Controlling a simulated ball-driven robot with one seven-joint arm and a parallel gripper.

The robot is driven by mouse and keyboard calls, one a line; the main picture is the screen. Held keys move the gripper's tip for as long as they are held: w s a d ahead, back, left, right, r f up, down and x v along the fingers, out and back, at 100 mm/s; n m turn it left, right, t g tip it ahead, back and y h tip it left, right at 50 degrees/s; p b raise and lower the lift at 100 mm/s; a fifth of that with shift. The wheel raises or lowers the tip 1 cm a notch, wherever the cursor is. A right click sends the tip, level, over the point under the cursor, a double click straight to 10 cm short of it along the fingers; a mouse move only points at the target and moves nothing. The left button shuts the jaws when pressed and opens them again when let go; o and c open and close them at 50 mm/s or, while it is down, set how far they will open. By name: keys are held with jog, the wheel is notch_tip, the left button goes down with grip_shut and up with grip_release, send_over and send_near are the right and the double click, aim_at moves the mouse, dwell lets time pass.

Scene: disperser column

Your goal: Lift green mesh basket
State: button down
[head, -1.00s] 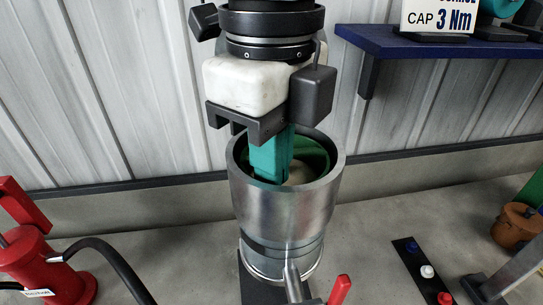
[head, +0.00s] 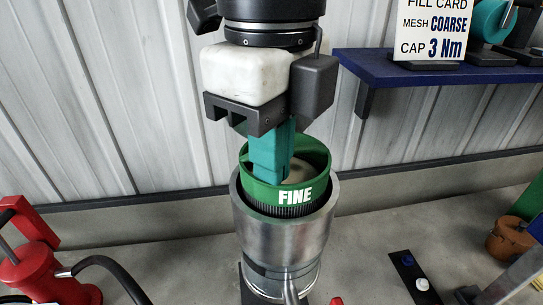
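The green mesh basket (head: 302,192) is labelled FINE and has a dark ribbed band below the label. It stands partly above the rim of the metal column (head: 285,232), with its lower part hidden inside. A pale round shape (head: 301,173) shows inside the basket. My gripper (head: 268,165) is above the column with its teal fingers pointing down into the basket's mouth. The fingers overlap in this view and appear shut on the basket, though the contact itself is hidden.
A blue shelf (head: 400,72) at the upper right carries a fill card (head: 431,30) reading MESH COARSE, CAP 3 Nm. A red extinguisher (head: 38,268) with a black hose stands at the left. A black strip with buttons (head: 409,270) lies on the floor at the right.

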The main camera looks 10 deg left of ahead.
jog(key=shift+r+p, duration=1.8)
jog(key=shift+r, duration=0.8)
jog(key=shift+f, duration=0.1)
